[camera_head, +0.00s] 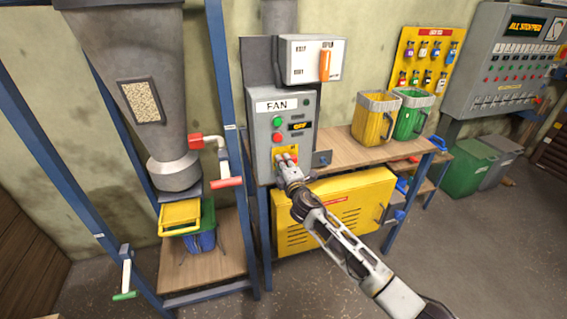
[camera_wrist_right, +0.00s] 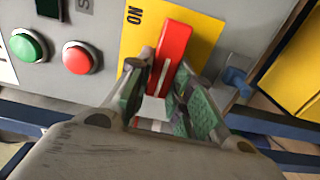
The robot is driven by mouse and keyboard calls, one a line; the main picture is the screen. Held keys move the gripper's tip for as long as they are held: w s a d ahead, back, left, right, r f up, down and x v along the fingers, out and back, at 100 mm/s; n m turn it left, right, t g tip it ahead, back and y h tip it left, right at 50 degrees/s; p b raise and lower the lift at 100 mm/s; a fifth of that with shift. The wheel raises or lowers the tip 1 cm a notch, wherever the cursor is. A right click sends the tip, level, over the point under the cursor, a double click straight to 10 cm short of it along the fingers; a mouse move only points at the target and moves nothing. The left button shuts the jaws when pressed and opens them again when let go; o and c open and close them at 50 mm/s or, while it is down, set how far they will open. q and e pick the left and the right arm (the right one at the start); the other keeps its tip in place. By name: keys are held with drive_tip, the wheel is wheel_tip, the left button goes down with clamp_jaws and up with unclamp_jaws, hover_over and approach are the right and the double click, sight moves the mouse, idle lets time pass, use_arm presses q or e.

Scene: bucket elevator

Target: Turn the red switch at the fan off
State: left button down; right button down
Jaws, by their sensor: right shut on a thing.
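The fan box (camera_head: 265,130) is a grey cabinet marked FAN, with a green button, a red button and a small display that seems to read OFF. The red switch (camera_wrist_right: 172,50) sits on a yellow plate (camera_wrist_right: 205,40) on this box; the letters "NO" show on the plate, rotated. My right gripper (camera_head: 286,164) is at the yellow plate in the head view. In the right wrist view its green-padded fingers (camera_wrist_right: 158,98) are shut on the red switch, one on each side. The switch's lower end is partly hidden between the fingers. My left gripper is not in view.
A blue padlock-like part (camera_head: 322,158) is on the box's right side. A wooden bench (camera_head: 345,150) holds a yellow bucket (camera_head: 373,120) and a green bucket (camera_head: 413,112). A hopper (camera_head: 140,90) with a red-handled lever (camera_head: 226,183) stands left. Open floor lies in front.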

idle(0.5)
drive_tip(key=c, duration=1.3)
unclamp_jaws()
drive_tip(key=shift+v, duration=6)
drive_tip(key=shift+a, duration=0.1)
